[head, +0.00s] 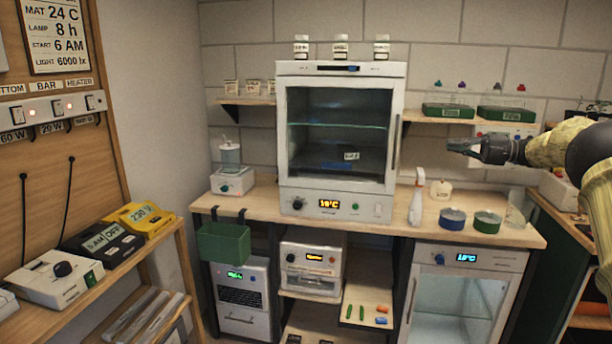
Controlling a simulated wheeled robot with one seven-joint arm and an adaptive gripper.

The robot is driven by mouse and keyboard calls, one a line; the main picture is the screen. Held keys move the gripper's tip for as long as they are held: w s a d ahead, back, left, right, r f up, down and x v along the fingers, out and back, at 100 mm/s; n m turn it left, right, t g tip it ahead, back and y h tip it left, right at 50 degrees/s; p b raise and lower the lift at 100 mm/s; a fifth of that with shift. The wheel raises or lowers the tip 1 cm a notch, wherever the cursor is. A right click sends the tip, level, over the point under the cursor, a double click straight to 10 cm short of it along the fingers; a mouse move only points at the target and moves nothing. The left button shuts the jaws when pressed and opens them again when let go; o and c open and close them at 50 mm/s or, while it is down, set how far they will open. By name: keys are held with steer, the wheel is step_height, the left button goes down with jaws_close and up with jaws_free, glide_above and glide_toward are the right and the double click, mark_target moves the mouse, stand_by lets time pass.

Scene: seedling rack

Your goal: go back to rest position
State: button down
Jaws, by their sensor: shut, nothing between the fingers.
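My gripper (462,148) is at the right of the head view, held in the air in front of the wall shelf and above the right part of the bench. Its dark fingers point left and are shut, with nothing between them. My yellow arm (560,142) reaches in from the right edge. No object touches the gripper.
A glass-fronted cabinet (298,93) stands on the wooden bench (385,222). A spray bottle (417,198), a blue dish (452,220) and a green dish (486,224) stand below my gripper. The wall shelf (420,116) holds green trays. A green bin (223,243) hangs at the bench's left.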

steer(key=w+a+f+m+t+h, duration=0.1)
steer(key=a+f+m+t, duration=0.3)
steer(key=f, duration=0.5)
steer(key=w+a+f+m+t+h, duration=0.1)
steer(key=a+f+m, duration=0.1)
steer(key=f+m, duration=0.5)
steer(key=w+a+f+m+t+h, duration=0.1)
steer(key=a+f+m+t+h, duration=0.15)
steer(key=f, duration=0.85)
steer(key=s+a+f+m+h, duration=0.3)
steer(key=s+f+m, duration=0.3)
steer(key=f, duration=0.6)
steer(key=s+a+f+m+h, duration=0.4)
steer(key=s+f, duration=0.3)
steer(key=f, duration=0.5)
steer(key=s+a+f+m+g+h, duration=0.25)
steer(key=s+f, duration=0.55)
steer(key=s, duration=0.4)
steer(key=s+a+f+m+g+h, duration=0.1)
steer(key=s+f+m+g, duration=0.2)
steer(key=s+f, duration=0.7)
steer(key=s+a+r+m+g+h, duration=0.1)
steer(key=s+g, duration=0.6)
steer(key=s, duration=2.7)
steer(key=a+m+h, duration=0.1)
steer(key=m, duration=0.1)
steer(key=shift+s+a+m+g, duration=0.2)
steer(key=shift+m+g, duration=0.1)
steer(key=shift+g, duration=0.1)
